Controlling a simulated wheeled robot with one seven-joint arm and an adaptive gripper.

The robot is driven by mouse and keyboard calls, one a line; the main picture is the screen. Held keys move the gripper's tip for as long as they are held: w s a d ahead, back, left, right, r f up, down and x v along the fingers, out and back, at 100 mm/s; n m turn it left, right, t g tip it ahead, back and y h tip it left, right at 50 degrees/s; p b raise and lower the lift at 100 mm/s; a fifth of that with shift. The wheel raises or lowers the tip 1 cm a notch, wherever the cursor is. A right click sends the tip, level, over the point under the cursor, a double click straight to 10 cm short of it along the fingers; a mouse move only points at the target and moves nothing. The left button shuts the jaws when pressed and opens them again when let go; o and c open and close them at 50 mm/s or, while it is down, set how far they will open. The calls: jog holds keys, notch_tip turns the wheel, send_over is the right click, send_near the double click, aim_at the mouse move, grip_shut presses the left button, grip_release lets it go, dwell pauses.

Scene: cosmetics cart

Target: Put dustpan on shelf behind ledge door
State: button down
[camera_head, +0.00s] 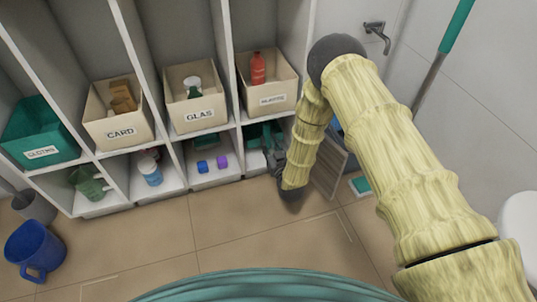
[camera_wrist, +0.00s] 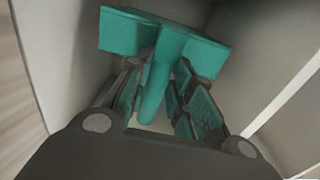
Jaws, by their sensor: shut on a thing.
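The teal dustpan (camera_wrist: 120,33) fills the upper middle of the wrist view, with its handle running down between my fingers. My gripper (camera_wrist: 160,88) is shut on that handle. In the head view, my gripper (camera_head: 276,160) is at the lower right compartment, and the teal dustpan (camera_head: 255,133) shows inside it, partly hidden by my gripper and arm. The compartment's door (camera_head: 329,172) stands open to the right of my arm. Pale compartment walls surround the dustpan in the wrist view. I cannot tell whether the dustpan touches the shelf floor.
Bins marked CARD (camera_head: 121,134), GLAS (camera_head: 193,113) and another (camera_head: 272,99) stand in the upper compartments. Small blue and purple blocks (camera_head: 222,162) lie in the compartment to the left. The middle floor is clear.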

jog(key=shift+f+b, duration=1.45)
jog(key=shift+f, duration=1.65)
jog(key=shift+f, duration=0.1)
jog(key=c, duration=1.3)
grip_release()
jog(key=shift+o, duration=0.2)
